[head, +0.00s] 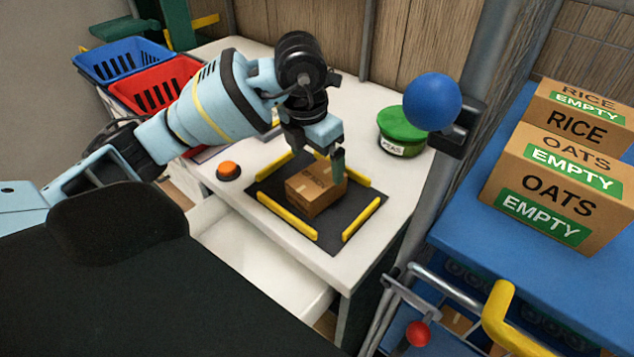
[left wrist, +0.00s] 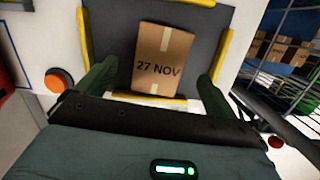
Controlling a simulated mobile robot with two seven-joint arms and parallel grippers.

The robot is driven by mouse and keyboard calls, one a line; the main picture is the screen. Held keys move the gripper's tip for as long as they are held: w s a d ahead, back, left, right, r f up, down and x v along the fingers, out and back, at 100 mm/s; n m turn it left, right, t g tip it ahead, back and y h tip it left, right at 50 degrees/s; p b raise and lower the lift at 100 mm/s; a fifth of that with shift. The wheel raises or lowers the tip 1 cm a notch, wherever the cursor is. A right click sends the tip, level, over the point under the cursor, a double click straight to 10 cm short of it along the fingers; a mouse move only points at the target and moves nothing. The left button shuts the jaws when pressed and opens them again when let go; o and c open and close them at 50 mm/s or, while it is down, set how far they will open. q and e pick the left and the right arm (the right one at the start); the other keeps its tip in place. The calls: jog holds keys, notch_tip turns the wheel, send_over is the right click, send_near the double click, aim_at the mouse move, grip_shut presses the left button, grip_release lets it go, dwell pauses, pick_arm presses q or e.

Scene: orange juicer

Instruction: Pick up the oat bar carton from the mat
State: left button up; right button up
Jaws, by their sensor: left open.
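The oat bar carton (head: 312,190) is a small brown box lying on the dark mat (head: 268,189) with yellow edge bars, on the white table. In the left wrist view the carton (left wrist: 160,52) shows a pale tape strip and the print "27 NOV". My left gripper (head: 338,162) is just above the carton. In the left wrist view its green fingers (left wrist: 154,84) are spread wide, one to each side of the carton's near end, with gaps between. It is open and holds nothing. In the head view the gripper hides part of the carton's far side. My right gripper is not in view.
An orange button (head: 229,170) sits left of the mat. A green-lidded jar (head: 402,131) stands behind right. Red (head: 158,88) and blue (head: 121,60) baskets are at the back left. An open white drawer (head: 250,255) is below the table's front. Boxes marked OATS (head: 556,190) and RICE (head: 578,124) stand on a blue cart at right.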

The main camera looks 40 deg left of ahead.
aim_at(317, 180)
pick_arm(q)
jog(key=shift+w+f, duration=0.2)
jog(key=shift+f, duration=1.1)
jog(key=shift+d+f, duration=0.1)
jog(key=shift+f, duration=2.5)
jog(key=shift+r, duration=0.1)
jog(key=c, duration=1.2)
jog(key=shift+w+r, duration=0.1)
jog(key=shift+r, duration=0.3)
jog(key=r, duration=0.1)
jog(key=s+r, duration=0.1)
jog(key=shift+d+r, duration=0.2)
jog(key=shift+r, duration=0.15)
jog(key=s+d, duration=0.2)
jog(key=s, duration=0.2)
jog(key=s+d+r, duration=0.1)
jog(key=s+d, duration=0.1)
jog(key=s, duration=0.3)
jog(key=s+d, duration=0.2)
jog(key=s, duration=0.2)
jog(key=shift+s+r, duration=0.2)
jog(key=shift+s, duration=0.2)
